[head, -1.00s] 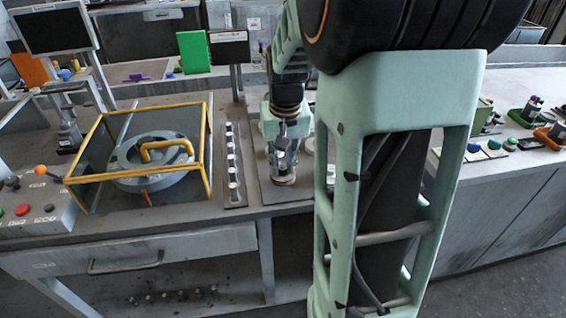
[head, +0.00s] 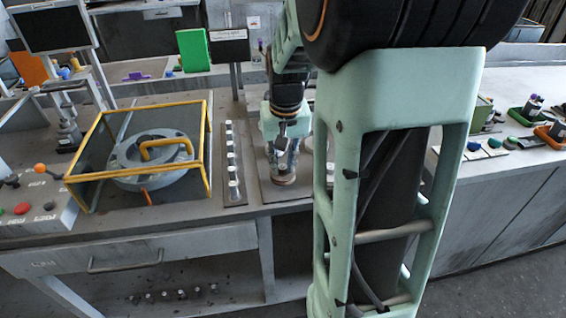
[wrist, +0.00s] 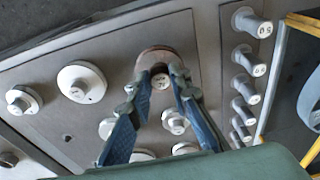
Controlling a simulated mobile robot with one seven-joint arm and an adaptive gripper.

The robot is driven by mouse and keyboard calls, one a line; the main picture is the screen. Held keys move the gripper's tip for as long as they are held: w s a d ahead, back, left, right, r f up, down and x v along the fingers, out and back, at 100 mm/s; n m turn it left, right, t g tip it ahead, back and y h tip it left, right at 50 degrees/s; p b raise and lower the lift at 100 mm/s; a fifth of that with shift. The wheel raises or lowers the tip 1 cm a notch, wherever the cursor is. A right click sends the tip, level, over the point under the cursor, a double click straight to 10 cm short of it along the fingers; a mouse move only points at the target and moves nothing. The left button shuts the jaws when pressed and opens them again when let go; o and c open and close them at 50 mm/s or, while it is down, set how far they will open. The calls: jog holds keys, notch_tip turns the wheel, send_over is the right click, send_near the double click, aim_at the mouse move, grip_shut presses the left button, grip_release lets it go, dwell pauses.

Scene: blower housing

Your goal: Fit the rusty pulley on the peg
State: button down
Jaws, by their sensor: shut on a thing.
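The rusty pulley (wrist: 154,55) is a brown disc between the fingertips of my gripper (wrist: 162,76) in the wrist view. My gripper is shut on it. In the head view the gripper (head: 282,160) points down at the bench plate, with the pulley (head: 284,180) low at its tips. I cannot tell whether the pulley touches the plate. The fingers hide part of it. A strip of upright grey pegs with marked ends (wrist: 248,60) runs along the right in the wrist view. It also shows left of the gripper in the head view (head: 233,165). Which peg is meant is unclear.
Several pale round pulleys (wrist: 82,82) stand on the plate around the gripper. A yellow-framed guard (head: 208,150) around a round grey housing (head: 130,172) stands left of the peg strip. My arm hides the bench to the right.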

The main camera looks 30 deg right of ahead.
jog(key=shift+f, duration=0.15)
jog(key=shift+f+b, duration=0.35)
jog(key=shift+f, duration=0.15)
dwell(0.4)
jog(key=shift+f+b, duration=0.35)
jog(key=c, duration=1.7)
grip_release()
jog(key=shift+r, duration=0.15)
